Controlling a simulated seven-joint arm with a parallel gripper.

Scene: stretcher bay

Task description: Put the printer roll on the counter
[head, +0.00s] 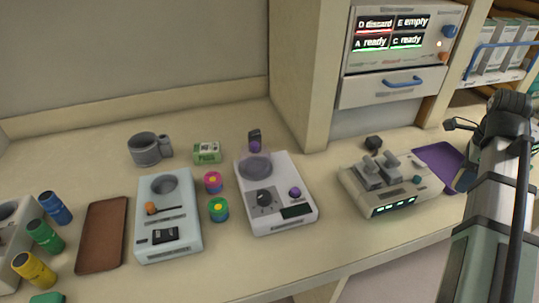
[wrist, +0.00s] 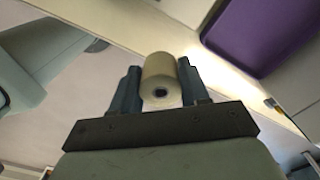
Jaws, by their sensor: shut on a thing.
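The printer roll (wrist: 160,72) is a cream cylinder with a dark core hole, seen in the wrist view. My gripper (wrist: 160,88) is shut on it, with one blue-grey finger on each side. Beyond the roll in the wrist view, a pale counter strip (wrist: 125,22) runs diagonally. In the head view, the counter (head: 330,240) carries several devices. My arm reaches over its right end there, and the fingers and the roll are hidden.
A purple tray (head: 438,158) lies at the counter's right and also shows in the wrist view (wrist: 262,32). A device with green lights (head: 395,190) stands left of it. Several devices, cups and a brown tray (head: 102,235) fill the left. Bare counter shows along the front edge.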

